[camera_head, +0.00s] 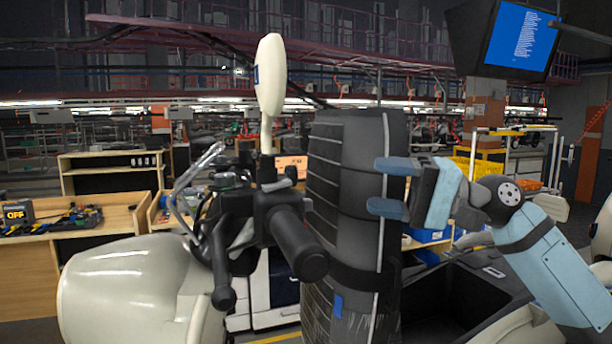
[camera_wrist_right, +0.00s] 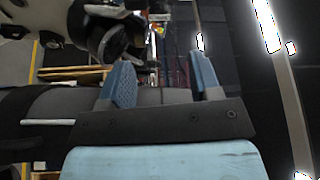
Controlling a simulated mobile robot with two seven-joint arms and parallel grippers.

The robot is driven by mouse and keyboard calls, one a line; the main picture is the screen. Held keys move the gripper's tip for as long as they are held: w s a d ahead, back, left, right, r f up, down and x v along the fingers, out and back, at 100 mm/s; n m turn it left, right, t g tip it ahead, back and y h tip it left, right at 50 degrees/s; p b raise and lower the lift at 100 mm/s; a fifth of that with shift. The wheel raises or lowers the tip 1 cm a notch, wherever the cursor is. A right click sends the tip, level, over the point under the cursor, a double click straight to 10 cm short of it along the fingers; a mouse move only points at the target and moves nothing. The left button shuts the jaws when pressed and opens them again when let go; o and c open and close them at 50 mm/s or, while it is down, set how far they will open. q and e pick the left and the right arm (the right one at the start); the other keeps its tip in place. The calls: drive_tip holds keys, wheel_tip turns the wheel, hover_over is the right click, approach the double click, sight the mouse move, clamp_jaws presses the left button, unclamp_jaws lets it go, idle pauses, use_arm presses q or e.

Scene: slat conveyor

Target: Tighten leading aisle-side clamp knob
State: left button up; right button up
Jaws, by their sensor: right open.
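My right gripper (camera_head: 385,187) comes in from the right with its two blue fingers apart and nothing between them. Its fingertips are at the right edge of a tall, dark, ribbed upright thing (camera_head: 337,190); I cannot tell whether they touch it. In the right wrist view the open fingers (camera_wrist_right: 163,80) point up the picture, with a dark surface behind them. I cannot pick out a clamp knob in either view. A pale scooter-like vehicle (camera_head: 115,290) stands in front of me, with a black handlebar grip (camera_head: 298,243). My left gripper does not show.
A white-backed mirror (camera_head: 270,75) rises above the handlebar. A black open bin-like hollow (camera_head: 455,300) lies at the lower right. A wooden bench (camera_head: 120,218) with tools stands at the left. A blue-screened monitor (camera_head: 522,40) hangs at the upper right.

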sight(296, 177)
drive_tip(key=a+p, duration=0.1)
drive_tip(key=a, duration=0.2)
drive_tip(key=w+a+p, duration=0.1)
drive_tip(key=a, duration=0.3)
drive_tip(key=a+r+p, duration=0.1)
drive_tip(key=a, duration=0.2)
drive_tip(key=shift+w+a+r, duration=0.1)
drive_tip(key=shift+w+a, duration=0.15)
drive_tip(key=shift+a, duration=0.7)
